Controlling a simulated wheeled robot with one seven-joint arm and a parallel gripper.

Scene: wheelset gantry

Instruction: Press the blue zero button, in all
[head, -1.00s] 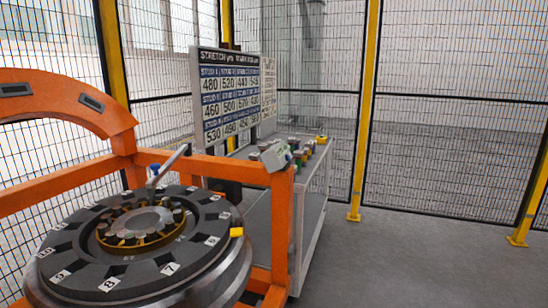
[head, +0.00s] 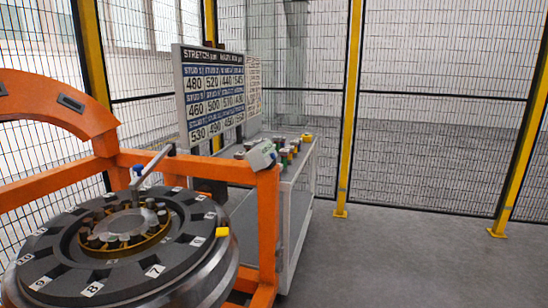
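A small blue part (head: 137,170) shows beside a bent grey lever (head: 152,160) above the dark numbered ring (head: 62,272); it is too small to tell whether it is the zero button. A pale box-shaped device (head: 262,155) with a greenish patch sits tilted at the corner of the orange frame. No blue button can be made out on it. My gripper is not in view.
The orange frame (head: 268,225) stands around the ring. Behind it are a grey cabinet (head: 298,215) with several small coloured items on top and a board of stretch figures (head: 183,95). Mesh fence with yellow posts (head: 350,110) encloses the area. Grey floor (head: 400,260) at right is clear.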

